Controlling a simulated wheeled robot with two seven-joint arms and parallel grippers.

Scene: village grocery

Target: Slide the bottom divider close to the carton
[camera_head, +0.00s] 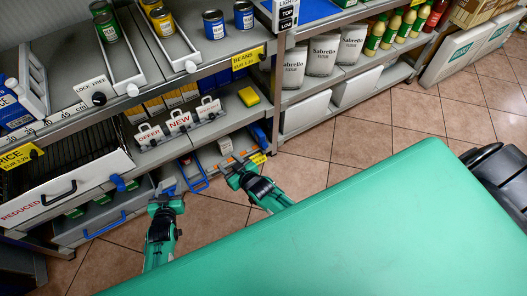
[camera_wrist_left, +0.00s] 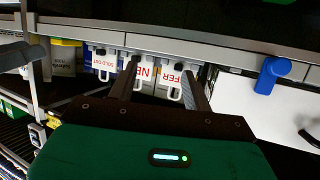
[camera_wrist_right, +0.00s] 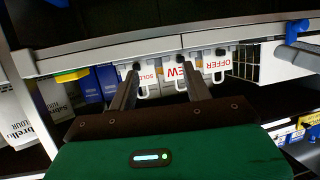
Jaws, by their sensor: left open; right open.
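On the bottom shelf, a blue-edged piece (camera_head: 192,181), which looks like the bottom divider, stands between my two grippers. My right gripper (camera_head: 234,163) is open in front of the shelf, to the right of that piece, and partly hides the shelf front. The wrist views show open fingers before the sign cards, with nothing between them.
White OFFER (camera_head: 150,135), NEW (camera_head: 179,121) and SOLD OUT cards stand on the shelf above, with a yellow sponge (camera_head: 249,97). A REDUCED bin (camera_head: 60,190) is at the left. My green body top fills the front. Tiled floor (camera_head: 310,175) is free at the right.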

